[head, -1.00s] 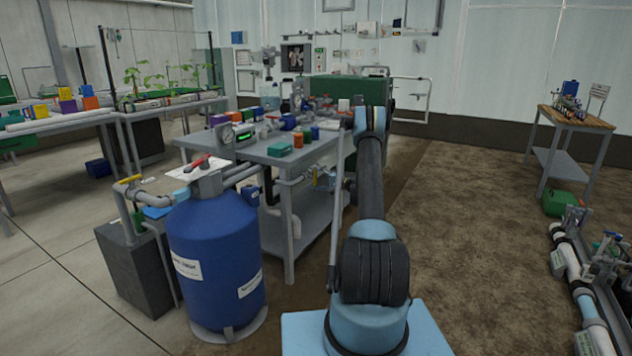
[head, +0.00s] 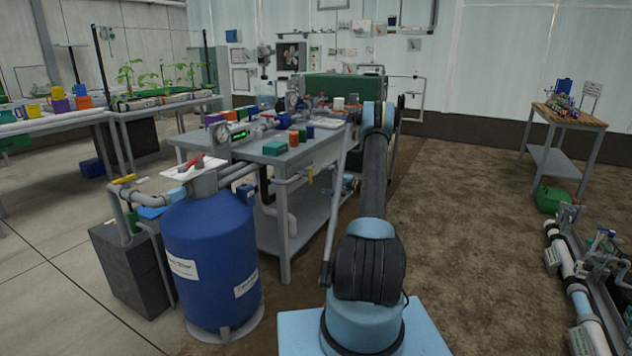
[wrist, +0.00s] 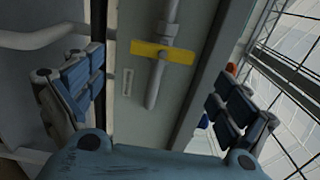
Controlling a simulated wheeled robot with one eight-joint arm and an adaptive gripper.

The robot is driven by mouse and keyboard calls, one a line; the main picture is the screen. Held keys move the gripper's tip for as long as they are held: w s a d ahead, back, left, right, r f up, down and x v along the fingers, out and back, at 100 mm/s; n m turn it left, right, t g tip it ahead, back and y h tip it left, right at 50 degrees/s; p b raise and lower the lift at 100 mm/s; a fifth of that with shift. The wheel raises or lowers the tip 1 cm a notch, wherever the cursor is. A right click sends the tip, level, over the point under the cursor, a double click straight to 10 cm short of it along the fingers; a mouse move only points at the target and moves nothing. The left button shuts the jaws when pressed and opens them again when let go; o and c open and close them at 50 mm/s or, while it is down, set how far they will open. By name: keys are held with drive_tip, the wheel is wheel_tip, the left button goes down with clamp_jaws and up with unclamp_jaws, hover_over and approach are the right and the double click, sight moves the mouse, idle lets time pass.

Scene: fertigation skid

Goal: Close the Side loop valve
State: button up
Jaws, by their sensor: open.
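A yellow valve handle (wrist: 163,52) sits on a thin grey pipe in the wrist view and lies roughly crosswise to it. In the head view a yellow handle (head: 310,177) shows on the pipe under the near side of the bench, pointing roughly up and down. My gripper (wrist: 158,80) is open, with its blue-padded fingers wide apart on either side of the handle and nothing between them in contact. In the head view my gripper (head: 349,184) is mostly hidden behind my arm. I cannot read a valve name.
The grey bench (head: 262,151) carries gauges and small coloured containers. A blue tank (head: 211,250) with a red handle stands in front of it on the left. A pale label plate (wrist: 128,82) is beside the pipe. Open soil floor (head: 470,200) lies to the right.

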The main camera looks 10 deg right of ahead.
drive_tip(key=shift+v, duration=2.05)
drive_tip(key=s+a+r+n+g+h, duration=0.1)
drive_tip(key=s+a+r+g, duration=0.15)
drive_tip(key=a+r, duration=0.4)
drive_tip(key=s+a+r+n+g+h, duration=0.1)
drive_tip(key=s+a+r+h, duration=0.15)
drive_tip(key=s+r, duration=0.4)
drive_tip(key=s+a+r+n+g+h, duration=0.1)
drive_tip(key=s+a+r, duration=0.2)
drive_tip(key=s, duration=0.7)
drive_tip(key=s+a+r+n+g+h, duration=0.1)
drive_tip(key=s+a+r+g+h, duration=0.15)
drive_tip(key=s+r, duration=0.4)
drive_tip(key=s+f+n+h, duration=0.2)
drive_tip(key=s+f+h, duration=0.1)
drive_tip(key=s, duration=1.9)
drive_tip(key=s+d+f+n+h, duration=0.1)
drive_tip(key=s+f, duration=0.3)
drive_tip(key=s, duration=0.5)
drive_tip(key=s+d+f+g+h, duration=0.1)
drive_tip(key=s+d+f+h, duration=0.2)
drive_tip(key=s, duration=0.6)
drive_tip(key=shift+d+f+n+h, duration=0.3)
drive_tip(key=shift+d+f+n, duration=0.1)
drive_tip(key=shift+d+f, duration=0.3)
